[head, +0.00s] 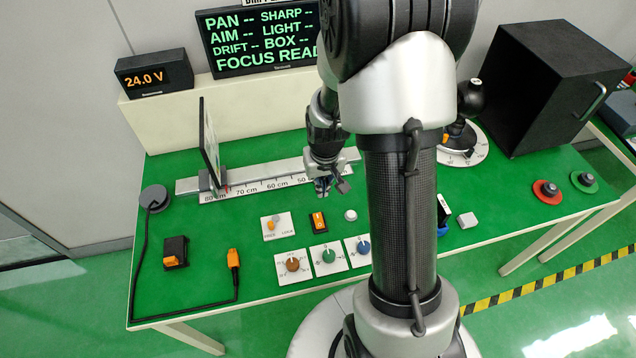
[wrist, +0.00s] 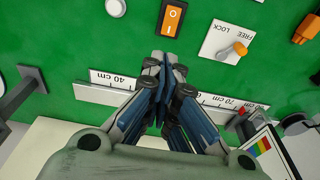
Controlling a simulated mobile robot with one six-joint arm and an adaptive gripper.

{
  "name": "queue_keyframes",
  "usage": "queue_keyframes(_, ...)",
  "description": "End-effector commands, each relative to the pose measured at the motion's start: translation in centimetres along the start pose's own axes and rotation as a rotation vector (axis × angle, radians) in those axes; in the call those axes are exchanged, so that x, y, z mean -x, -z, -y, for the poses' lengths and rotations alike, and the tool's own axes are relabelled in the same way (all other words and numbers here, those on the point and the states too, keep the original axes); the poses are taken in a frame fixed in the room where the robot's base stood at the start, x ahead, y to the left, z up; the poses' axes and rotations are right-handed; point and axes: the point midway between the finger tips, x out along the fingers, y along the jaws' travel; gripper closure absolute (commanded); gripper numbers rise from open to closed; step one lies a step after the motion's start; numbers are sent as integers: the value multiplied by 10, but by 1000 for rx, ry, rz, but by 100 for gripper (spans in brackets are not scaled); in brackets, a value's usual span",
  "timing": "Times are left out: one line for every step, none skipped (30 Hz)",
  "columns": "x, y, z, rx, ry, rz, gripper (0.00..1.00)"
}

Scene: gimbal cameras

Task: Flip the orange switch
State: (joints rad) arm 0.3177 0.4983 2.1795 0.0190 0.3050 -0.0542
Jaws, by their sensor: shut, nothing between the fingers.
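The orange rocker switch (head: 318,222) sits in a dark frame on the green tabletop, marked I and O. It also shows at the top of the wrist view (wrist: 172,18). My gripper (head: 323,186) is shut and empty over the ruler rail, behind the switch in the head view. In the wrist view its closed fingertips (wrist: 168,75) point toward the switch, with a gap of green table seen between them. The height of the fingertips over the table is hard to tell.
A FREE/LOCK plate with an orange lever (head: 273,225) lies left of the switch, a white button (head: 350,215) right. Brown, green and blue knobs (head: 329,257) stand in front. The ruler rail (head: 255,180) runs behind.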

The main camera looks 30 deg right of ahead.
Motion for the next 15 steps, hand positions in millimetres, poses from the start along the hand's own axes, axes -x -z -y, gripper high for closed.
queue_keyframes(-14, -2, 0, 0, 0, 5, 100)
queue_keyframes(-21, -2, 0, 1, 0, 5, 100)
queue_keyframes(-30, -2, 0, 1, 0, 5, 100)
queue_keyframes(-37, -2, 0, 1, 0, 6, 100)
queue_keyframes(-44, -3, 0, 1, 0, 6, 100)
queue_keyframes(-52, -2, 0, 1, 0, 5, 100)
queue_keyframes(-59, -3, 0, 1, 0, 6, 100)
queue_keyframes(-65, -2, 0, 1, 0, 6, 100)
queue_keyframes(-74, -2, 0, 1, 0, 5, 100)
queue_keyframes(-79, -2, 0, 1, 0, 4, 100)
queue_keyframes(-84, -2, 0, 2, 0, 5, 100)
queue_keyframes(-92, -2, 0, 2, 0, 5, 100)
queue_keyframes(-96, -2, 0, 2, 0, 4, 100)
queue_keyframes(-100, -2, 0, 2, 0, 3, 100)
queue_keyframes(-105, -2, 0, 2, 0, 3, 100)
